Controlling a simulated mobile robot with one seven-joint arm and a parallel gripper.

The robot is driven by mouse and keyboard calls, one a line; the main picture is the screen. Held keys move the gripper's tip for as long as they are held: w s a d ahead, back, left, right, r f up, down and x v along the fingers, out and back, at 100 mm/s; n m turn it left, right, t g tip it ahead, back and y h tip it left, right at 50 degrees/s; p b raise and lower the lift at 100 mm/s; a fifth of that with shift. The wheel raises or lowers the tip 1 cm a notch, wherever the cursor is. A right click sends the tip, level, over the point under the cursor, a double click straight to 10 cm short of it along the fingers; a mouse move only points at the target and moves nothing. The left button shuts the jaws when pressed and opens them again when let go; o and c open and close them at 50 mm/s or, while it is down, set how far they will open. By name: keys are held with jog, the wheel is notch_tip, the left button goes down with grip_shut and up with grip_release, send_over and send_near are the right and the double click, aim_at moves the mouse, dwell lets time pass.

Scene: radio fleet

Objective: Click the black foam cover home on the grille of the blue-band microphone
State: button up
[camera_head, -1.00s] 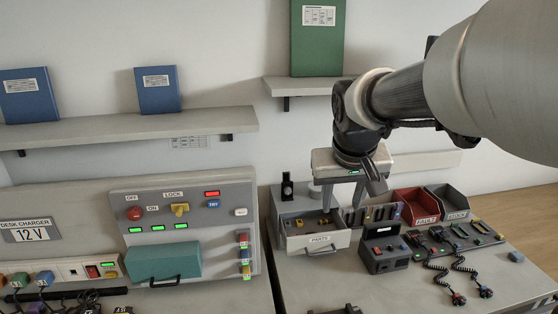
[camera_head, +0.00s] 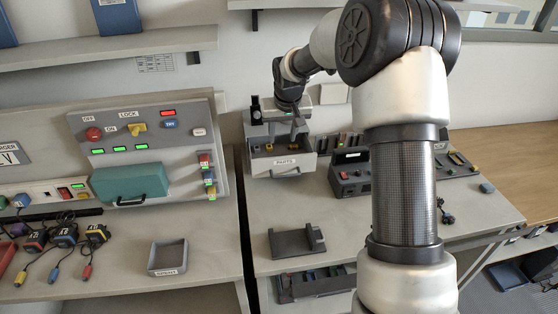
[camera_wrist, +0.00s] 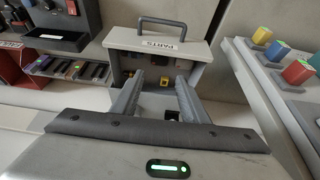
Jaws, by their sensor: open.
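My gripper (camera_wrist: 159,84) is open and empty, its two fingers reaching over the open PARTS drawer; in the head view it (camera_head: 296,128) hangs above the same drawer. Several handsets with coloured parts lie on the left desk in the head view, one (camera_head: 64,236) with a blue cord end. I cannot tell whether it is the blue-band microphone. Another dark handset (camera_head: 445,214) lies on the right desk, partly behind my arm.
A grey tray (camera_head: 168,258) and a dark cradle (camera_head: 297,242) stand towards the front. A dark radio unit (camera_head: 350,175) stands right of the drawer. The panel with a teal box (camera_head: 130,183) stands left. My arm covers part of the right desk.

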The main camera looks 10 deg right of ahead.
jog(key=x, duration=0.7)
jog(key=shift+w+f, duration=0.1)
jog(key=shift+s+x, duration=0.1)
jog(key=shift+x, duration=1.3)
jog(key=shift+s+x, duration=0.15)
jog(key=shift+x, duration=1.2)
jog(key=shift+d, duration=0.1)
jog(key=c, duration=0.7)
